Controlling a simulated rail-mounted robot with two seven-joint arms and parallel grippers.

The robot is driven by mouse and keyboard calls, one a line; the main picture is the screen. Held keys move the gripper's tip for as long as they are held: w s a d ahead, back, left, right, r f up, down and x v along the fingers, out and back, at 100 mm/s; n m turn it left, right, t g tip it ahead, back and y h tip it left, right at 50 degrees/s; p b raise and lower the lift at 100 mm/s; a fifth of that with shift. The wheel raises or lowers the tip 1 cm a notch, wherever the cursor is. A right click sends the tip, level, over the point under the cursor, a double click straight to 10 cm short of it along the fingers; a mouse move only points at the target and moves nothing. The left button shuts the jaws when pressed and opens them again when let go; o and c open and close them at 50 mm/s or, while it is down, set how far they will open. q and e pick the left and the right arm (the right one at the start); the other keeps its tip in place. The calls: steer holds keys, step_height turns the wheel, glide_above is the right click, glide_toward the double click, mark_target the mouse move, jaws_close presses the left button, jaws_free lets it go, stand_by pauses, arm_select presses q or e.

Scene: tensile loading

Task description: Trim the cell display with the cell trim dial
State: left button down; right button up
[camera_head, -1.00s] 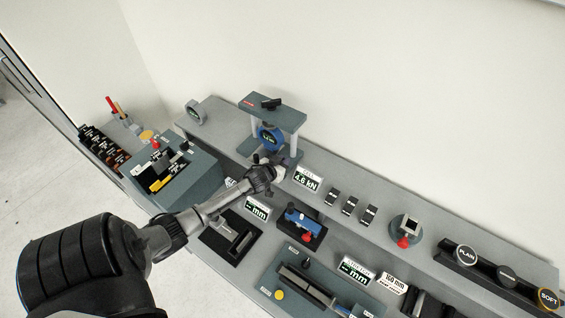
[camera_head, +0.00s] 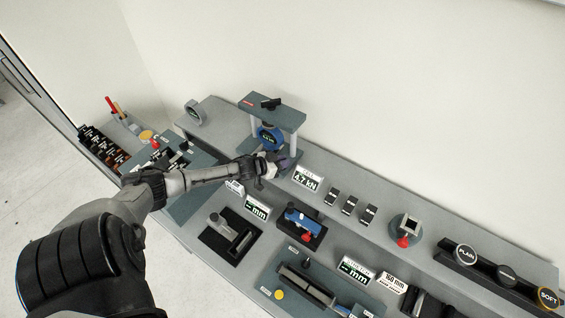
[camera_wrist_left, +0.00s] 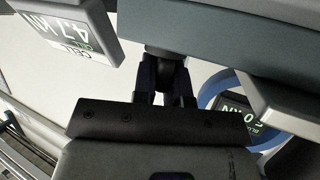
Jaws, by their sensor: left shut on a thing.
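The cell display (camera_head: 308,178) stands on the shelf right of the load frame and reads 4.7 kN; it also shows upside down in the left wrist view (camera_wrist_left: 72,35). My left gripper (camera_head: 279,165) is at the base of the load frame (camera_head: 271,113), just left of the display. In the left wrist view its fingers (camera_wrist_left: 166,85) are shut on a small dark knob under the frame's grey beam, taken to be the cell trim dial (camera_wrist_left: 166,52). The dial is mostly hidden. The blue ring gauge (camera_head: 268,138) sits inside the frame, with a lit readout. My right gripper is out of view.
Several small dark blocks (camera_head: 349,205) stand right of the display, then a stand with a red knob (camera_head: 403,241). A blue device (camera_head: 303,222) and a mm display (camera_head: 256,208) lie in front. A grey machine block (camera_head: 170,165) is at left.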

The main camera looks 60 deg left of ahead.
arm_select(q)
steer(key=shift+s+f, duration=0.2)
steer(key=shift+f, duration=0.15)
steer(key=c, duration=1.3)
jaws_free()
steer(key=shift+w+a, duration=0.1)
steer(key=shift+o, duration=0.7)
steer(key=shift+d, duration=0.2)
steer(key=shift+a+r, duration=0.1)
steer(key=shift+r, duration=0.1)
steer(key=v, duration=1.3)
steer(key=shift+s+r+p, duration=0.2)
steer(key=shift+s+p, duration=0.1)
steer(key=shift+p, duration=0.15)
